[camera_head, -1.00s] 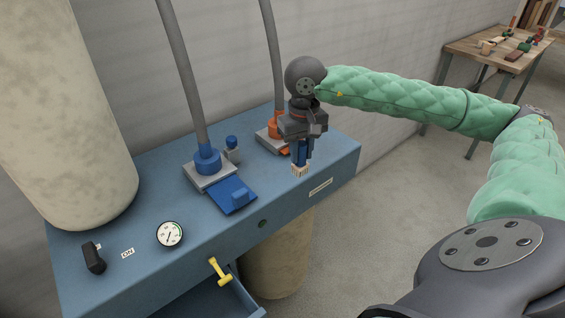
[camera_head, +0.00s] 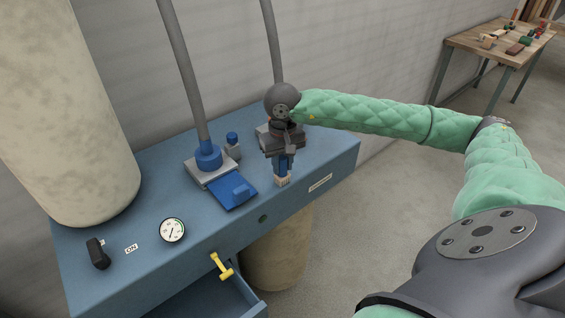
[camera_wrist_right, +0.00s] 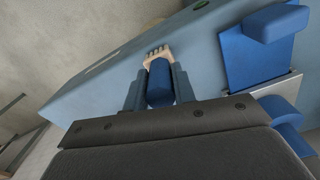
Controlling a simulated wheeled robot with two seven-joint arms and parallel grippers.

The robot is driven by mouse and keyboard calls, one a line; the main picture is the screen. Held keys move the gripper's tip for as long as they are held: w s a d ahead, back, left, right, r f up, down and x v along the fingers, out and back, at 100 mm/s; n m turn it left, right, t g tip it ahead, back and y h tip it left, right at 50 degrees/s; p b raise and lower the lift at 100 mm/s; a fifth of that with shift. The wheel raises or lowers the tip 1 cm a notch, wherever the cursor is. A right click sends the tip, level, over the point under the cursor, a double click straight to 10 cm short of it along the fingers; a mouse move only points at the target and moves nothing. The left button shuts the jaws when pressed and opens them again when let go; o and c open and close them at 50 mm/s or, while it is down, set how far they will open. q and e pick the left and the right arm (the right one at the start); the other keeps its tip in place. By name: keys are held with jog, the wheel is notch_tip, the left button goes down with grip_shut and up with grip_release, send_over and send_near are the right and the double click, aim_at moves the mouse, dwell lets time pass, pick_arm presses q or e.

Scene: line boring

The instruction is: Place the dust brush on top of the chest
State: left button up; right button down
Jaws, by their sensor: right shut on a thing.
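The dust brush (camera_head: 282,178) has a blue handle and pale bristles; it also shows in the right wrist view (camera_wrist_right: 160,82). My right gripper (camera_head: 283,163) is shut on its handle, with the bristles pointing away from the fingers. In the head view the brush hangs bristles-down over the right part of the blue chest (camera_head: 290,200), near its front edge. I cannot tell whether the bristles touch the top. In the right wrist view the fingers (camera_wrist_right: 158,90) press on both sides of the handle. My left gripper is not in view.
On the chest stand a blue-collared pipe (camera_head: 208,157) with a blue flap (camera_head: 230,190), an orange-based pipe behind my gripper, a gauge (camera_head: 172,230) and a black handle (camera_head: 98,253). A workbench (camera_head: 490,45) stands far right.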

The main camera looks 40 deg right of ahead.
dwell(0.3)
jog(key=c, duration=1.1)
grip_release()
jog(key=shift+c, duration=0.2)
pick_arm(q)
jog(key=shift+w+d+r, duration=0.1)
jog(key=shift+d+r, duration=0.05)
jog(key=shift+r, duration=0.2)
pick_arm(e)
jog(key=shift+r, duration=0.1)
